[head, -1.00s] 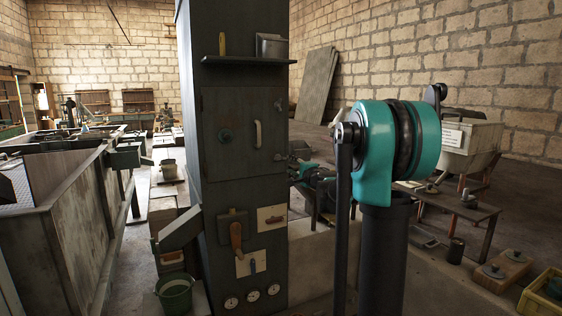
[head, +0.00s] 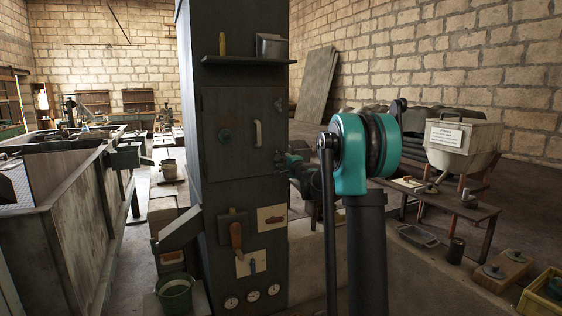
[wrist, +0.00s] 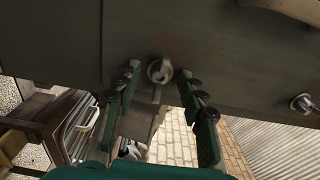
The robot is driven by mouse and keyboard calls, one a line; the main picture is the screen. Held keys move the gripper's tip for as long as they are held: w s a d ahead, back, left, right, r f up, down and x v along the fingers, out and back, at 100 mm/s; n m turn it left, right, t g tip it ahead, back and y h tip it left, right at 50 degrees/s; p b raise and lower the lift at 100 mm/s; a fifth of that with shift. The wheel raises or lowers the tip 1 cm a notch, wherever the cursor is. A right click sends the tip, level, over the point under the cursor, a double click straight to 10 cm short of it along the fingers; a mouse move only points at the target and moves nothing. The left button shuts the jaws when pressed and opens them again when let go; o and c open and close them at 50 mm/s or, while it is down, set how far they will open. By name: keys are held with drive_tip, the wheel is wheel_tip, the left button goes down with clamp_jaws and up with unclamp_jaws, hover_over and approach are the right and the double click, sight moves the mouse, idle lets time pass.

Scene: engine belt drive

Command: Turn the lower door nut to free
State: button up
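The dark metal door (head: 225,140) is shut on the front of the tall column. The lower door nut shows in the wrist view (wrist: 159,70) as a small round metal piece with a tab pointing down the picture; in the head view my gripper hides most of it. The upper door nut (head: 279,104) also shows at the right of the wrist view (wrist: 301,103). My gripper (wrist: 157,82) is open, its green fingers on either side of the lower nut, with gaps visible. In the head view my gripper (head: 283,160) is at the door's lower right edge.
Below are a lever with a wooden handle (head: 236,235) and several gauges. A low table (head: 450,208) stands at right, behind my arm.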

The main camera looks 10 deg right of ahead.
clamp_jaws()
drive_tip(key=shift+n, duration=0.4)
drive_tip(key=n, duration=0.3)
drive_tip(key=shift+n, duration=0.3)
drive_tip(key=n, duration=0.4)
drive_tip(key=shift+n, duration=0.3)
drive_tip(key=n, duration=0.4)
drive_tip(key=shift+n, duration=2.4)
